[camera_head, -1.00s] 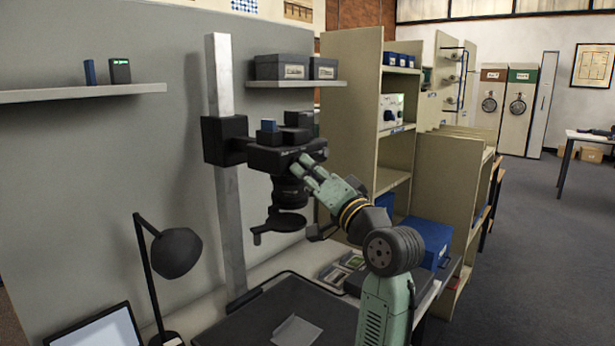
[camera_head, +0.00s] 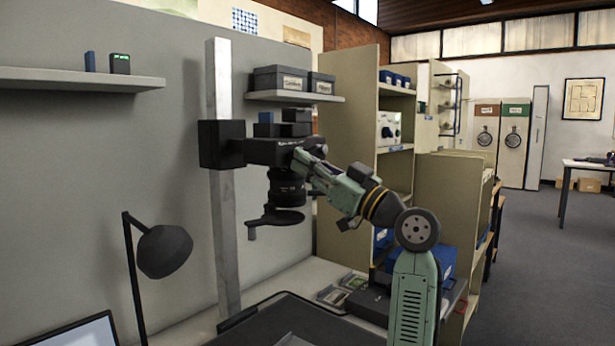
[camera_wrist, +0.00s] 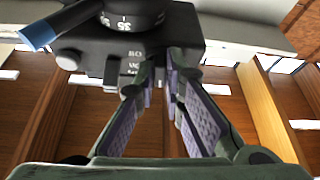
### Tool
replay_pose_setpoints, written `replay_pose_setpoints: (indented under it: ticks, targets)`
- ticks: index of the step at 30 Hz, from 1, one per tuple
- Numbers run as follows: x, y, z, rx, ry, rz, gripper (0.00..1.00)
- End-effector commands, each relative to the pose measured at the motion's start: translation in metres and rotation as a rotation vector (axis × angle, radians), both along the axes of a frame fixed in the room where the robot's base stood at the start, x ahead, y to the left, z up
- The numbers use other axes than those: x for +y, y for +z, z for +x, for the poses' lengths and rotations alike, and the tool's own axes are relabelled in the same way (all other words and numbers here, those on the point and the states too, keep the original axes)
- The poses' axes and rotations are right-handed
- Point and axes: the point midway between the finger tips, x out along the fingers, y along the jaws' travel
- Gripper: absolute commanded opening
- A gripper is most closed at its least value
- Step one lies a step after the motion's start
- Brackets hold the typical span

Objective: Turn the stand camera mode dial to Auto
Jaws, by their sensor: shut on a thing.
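The black stand camera (camera_head: 275,152) is mounted on a pale upright column, its lens pointing down. My gripper (camera_head: 302,157) reaches it from the right and meets the right end of its body. In the wrist view the camera body (camera_wrist: 92,48) is close, with a round black part (camera_wrist: 130,20) bearing white marks and partly cut-off white lettering below it. My gripper's fingers (camera_wrist: 163,82) are close together at the body's lower edge, shut on a small part that appears to be the mode dial. That part is mostly hidden, and its setting cannot be read.
The column (camera_head: 222,190) stands left of the camera, and a dark lever hangs under the lens. A desk lamp (camera_head: 163,250) is at the lower left. Beige shelving (camera_head: 348,130) stands behind my arm. A wall shelf with grey boxes (camera_head: 280,78) is above.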

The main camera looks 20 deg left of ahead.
Motion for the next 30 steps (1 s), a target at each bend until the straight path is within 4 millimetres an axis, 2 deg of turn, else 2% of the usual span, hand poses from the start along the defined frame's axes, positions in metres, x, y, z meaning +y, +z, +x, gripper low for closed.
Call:
replay_pose_setpoints:
  ticks: [18,30]
  targets:
    - [-0.0007,0.0040,0.0053,-0.516,-0.001,-0.190,0.00]
    - [-0.0011,0.0041,0.0064,-0.694,-0.002,-0.254,0.00]
